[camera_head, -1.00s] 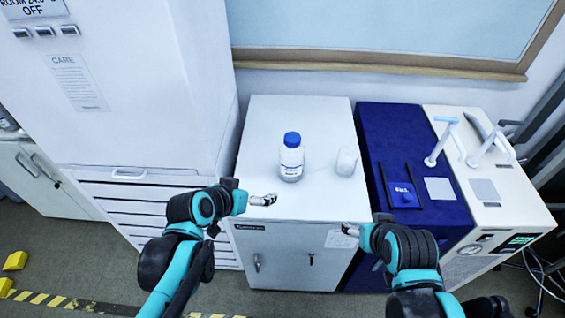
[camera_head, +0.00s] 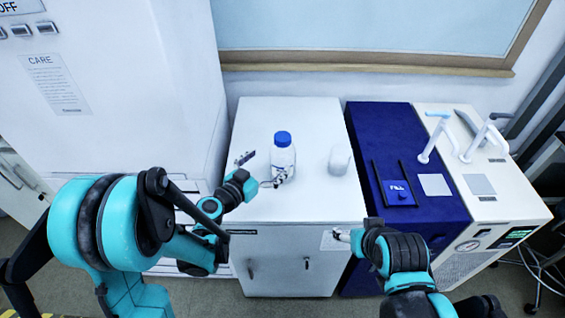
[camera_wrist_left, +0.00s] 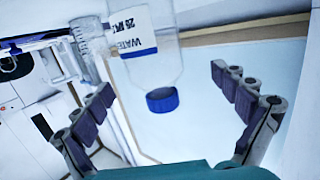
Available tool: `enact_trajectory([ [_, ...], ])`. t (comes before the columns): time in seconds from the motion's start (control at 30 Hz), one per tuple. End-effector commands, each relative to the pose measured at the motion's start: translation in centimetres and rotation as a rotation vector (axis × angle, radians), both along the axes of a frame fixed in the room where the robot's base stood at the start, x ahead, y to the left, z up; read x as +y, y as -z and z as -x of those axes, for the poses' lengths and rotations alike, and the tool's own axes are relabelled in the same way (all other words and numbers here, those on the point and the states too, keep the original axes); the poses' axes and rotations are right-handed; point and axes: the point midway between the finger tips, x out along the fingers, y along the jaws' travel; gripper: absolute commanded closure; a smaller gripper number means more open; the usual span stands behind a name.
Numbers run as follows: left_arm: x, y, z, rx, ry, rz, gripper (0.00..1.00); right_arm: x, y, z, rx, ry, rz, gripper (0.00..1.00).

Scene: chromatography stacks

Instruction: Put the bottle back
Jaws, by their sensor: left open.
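A clear bottle with a blue cap (camera_head: 283,157) stands upright on the white cabinet top. In the left wrist view the bottle (camera_wrist_left: 148,58) appears upside down, its label reading WATER, between the lines of the two fingers. My left gripper (camera_head: 274,182) is at the bottle's near side, low on its body. It is open, its fingers (camera_wrist_left: 163,82) apart with a visible gap to the bottle on each side in the wrist view. My right gripper (camera_head: 340,234) is at the cabinet's front edge, with its jaws too small to read.
A clear beaker (camera_head: 339,160) stands to the right of the bottle on the cabinet top (camera_head: 310,118). A dark blue unit (camera_head: 377,124) and a white instrument with light blue handles (camera_head: 437,137) adjoin on the right. A tall white cabinet (camera_head: 150,100) rises on the left.

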Motion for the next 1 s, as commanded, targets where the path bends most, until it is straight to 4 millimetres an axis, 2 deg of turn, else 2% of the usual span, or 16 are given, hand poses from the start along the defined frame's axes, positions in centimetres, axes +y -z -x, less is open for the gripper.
enact_trajectory([
  [0.3, -3.3, 1.0, -3.1, 0.001, 0.003, 0.0, 0.03, 0.0, 1.6, 0.0, 0.0, 0.0, 0.0, 0.32],
  [0.47, -4.1, 1.1, -4.6, 0.001, 0.001, -0.002, 0.03, 0.0, 1.9, 0.0, 0.0, 0.0, 0.0, 0.32],
  [0.7, -4.2, 1.0, -4.7, 0.002, 0.0, -0.001, 0.03, 0.0, 1.9, 0.0, 0.0, 0.0, 0.0, 0.32],
  [0.77, -4.2, 1.0, -4.7, 0.002, 0.0, -0.001, 0.16, 0.0, 1.9, 0.0, 0.0, 0.0, 0.0, 0.32],
  [1.0, -4.2, 1.0, -4.7, 0.002, 0.001, -0.001, 0.8, 0.0, 1.9, 0.0, 0.0, 0.0, 0.0, 0.32],
])
